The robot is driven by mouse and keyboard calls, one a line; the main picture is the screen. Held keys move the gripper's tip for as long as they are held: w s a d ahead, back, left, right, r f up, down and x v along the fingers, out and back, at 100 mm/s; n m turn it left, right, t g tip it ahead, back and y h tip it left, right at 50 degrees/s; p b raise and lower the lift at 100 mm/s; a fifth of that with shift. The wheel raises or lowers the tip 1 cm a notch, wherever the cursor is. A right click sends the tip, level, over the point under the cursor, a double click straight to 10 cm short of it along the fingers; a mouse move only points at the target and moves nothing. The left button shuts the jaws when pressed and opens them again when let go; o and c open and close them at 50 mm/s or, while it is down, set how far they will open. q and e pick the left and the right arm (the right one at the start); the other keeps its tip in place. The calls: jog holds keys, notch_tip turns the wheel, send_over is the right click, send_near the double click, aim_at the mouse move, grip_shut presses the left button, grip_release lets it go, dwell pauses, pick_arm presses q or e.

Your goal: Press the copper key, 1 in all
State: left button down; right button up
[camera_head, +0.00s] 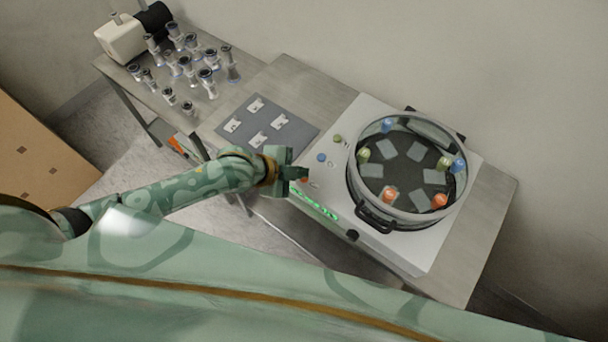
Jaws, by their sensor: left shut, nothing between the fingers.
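The copper key (305,180) is a small orange-brown round button on the top of the pale machine (408,262), near its left edge. It is partly hidden by my left gripper (301,173). The gripper is shut and empty, with its fingertips right at the key. I cannot tell whether they touch it or hover just above it. A blue key (321,157) and an olive key (338,139) sit in a row behind the copper one. My right gripper is out of view.
A round clear-walled chamber (362,199) with a black handle holds orange, blue and green pieces. A green lit display (314,204) is on the machine's front. A grey mat (266,127) with white pieces and several metal-and-glass fittings (186,65) are at left.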

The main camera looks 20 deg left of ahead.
aim_at(300, 181)
pick_arm(q)
jog(key=shift+f, duration=0.5)
dwell(0.6)
jog(key=shift+r+p, duration=0.8)
jog(key=shift+r, duration=0.1)
notch_tip(300, 181, up, 5)
jog(key=p, duration=0.5)
dwell(0.7)
